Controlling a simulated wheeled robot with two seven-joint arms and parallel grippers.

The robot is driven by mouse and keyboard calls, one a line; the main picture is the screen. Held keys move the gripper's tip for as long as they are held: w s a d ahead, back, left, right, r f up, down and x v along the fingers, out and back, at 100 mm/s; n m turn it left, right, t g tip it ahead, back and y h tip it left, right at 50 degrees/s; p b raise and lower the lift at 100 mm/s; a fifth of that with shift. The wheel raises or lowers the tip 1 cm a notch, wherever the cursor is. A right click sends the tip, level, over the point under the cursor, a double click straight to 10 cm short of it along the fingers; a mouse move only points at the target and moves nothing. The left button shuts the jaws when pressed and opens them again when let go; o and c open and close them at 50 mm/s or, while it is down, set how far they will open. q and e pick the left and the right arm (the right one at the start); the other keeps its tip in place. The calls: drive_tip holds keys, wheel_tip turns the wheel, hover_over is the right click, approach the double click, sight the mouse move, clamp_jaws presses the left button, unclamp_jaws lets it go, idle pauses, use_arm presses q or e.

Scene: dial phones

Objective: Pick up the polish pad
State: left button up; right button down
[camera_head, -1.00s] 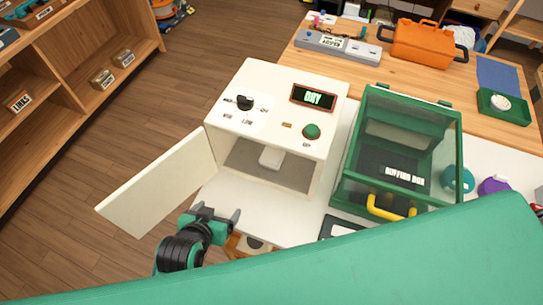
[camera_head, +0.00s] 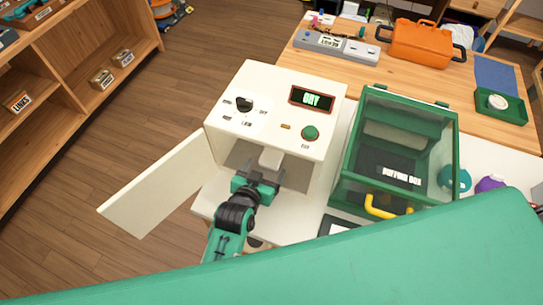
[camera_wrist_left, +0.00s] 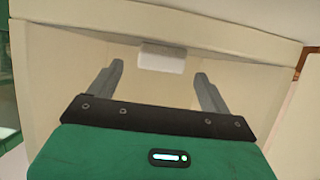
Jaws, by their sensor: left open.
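A small white block, which looks like the polish pad (camera_head: 270,158), sits inside the open white dryer box (camera_head: 230,135). It also shows in the left wrist view (camera_wrist_left: 161,57), ahead of the fingertips and between their lines. My left gripper (camera_head: 258,178) is at the mouth of the box, just in front of the pad. In the left wrist view my left gripper (camera_wrist_left: 160,78) has its two fingers wide apart with nothing between them. It does not touch the pad. My right gripper is not in view.
The box's door (camera_head: 155,188) stands open to the left. A green buffing box (camera_head: 345,185) with a yellow handle (camera_head: 385,208) stands close on the right. The box's side walls leave limited room around my left gripper. An orange toolbox (camera_head: 420,42) is at the back.

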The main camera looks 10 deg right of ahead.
sight(269, 159)
use_arm(q)
drive_tip(key=x, duration=0.1)
drive_tip(key=p+x, duration=0.1)
drive_tip(key=x, duration=0.2)
drive_tip(key=shift+w+d+r+p, duration=0.2)
drive_tip(key=shift+w+p, duration=0.15)
drive_tip(key=shift+w, duration=0.1)
drive_tip(key=shift+w+d+f, duration=0.2)
drive_tip(key=shift+w, duration=0.15)
drive_tip(key=shift+c, duration=0.4)
drive_tip(key=c, duration=1)
drive_tip(key=shift+c, duration=0.4)
drive_tip(key=shift+r, duration=0.1)
